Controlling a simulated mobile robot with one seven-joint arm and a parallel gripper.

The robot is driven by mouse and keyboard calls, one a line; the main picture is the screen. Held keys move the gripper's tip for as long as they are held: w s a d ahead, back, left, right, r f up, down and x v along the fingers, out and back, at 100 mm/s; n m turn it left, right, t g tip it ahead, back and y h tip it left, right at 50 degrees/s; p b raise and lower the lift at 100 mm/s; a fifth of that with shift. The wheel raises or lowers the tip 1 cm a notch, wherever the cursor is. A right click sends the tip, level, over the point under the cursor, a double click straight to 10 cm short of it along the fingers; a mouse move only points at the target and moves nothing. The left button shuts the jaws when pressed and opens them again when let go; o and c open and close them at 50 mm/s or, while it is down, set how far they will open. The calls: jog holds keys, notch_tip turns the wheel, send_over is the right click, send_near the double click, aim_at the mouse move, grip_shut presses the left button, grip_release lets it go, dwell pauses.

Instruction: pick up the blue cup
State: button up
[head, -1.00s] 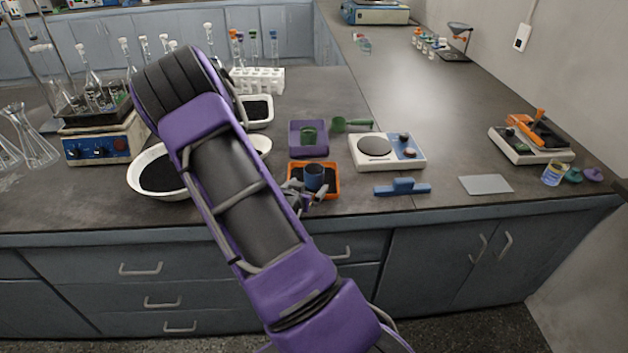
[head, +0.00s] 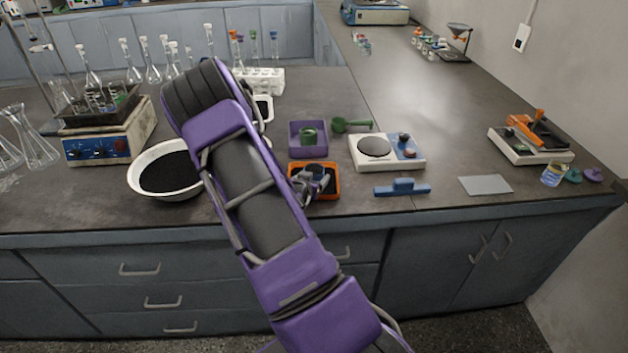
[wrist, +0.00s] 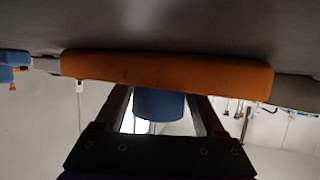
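The blue cup (head: 315,168) stands in the orange tray (head: 333,192) near the front edge of the bench. My gripper (head: 314,182) is low in front of the cup and partly hides it in the head view. In the wrist view the cup (wrist: 159,103) shows between the two spread fingers of my gripper (wrist: 160,98), with a narrow gap beside it. The orange tray's wall (wrist: 170,68) crosses the wrist view and hides part of the cup. The gripper looks open around the cup.
A purple tray (head: 294,147) with a green cup (head: 308,136) is just behind. A green scoop (head: 350,125) lies beyond it. A balance (head: 387,153) and a blue block-like tool (head: 402,188) stand to the right. A white bowl (head: 150,189) of dark grains is left.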

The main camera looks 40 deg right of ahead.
jog(key=c, duration=1)
jog(key=shift+r, duration=0.1)
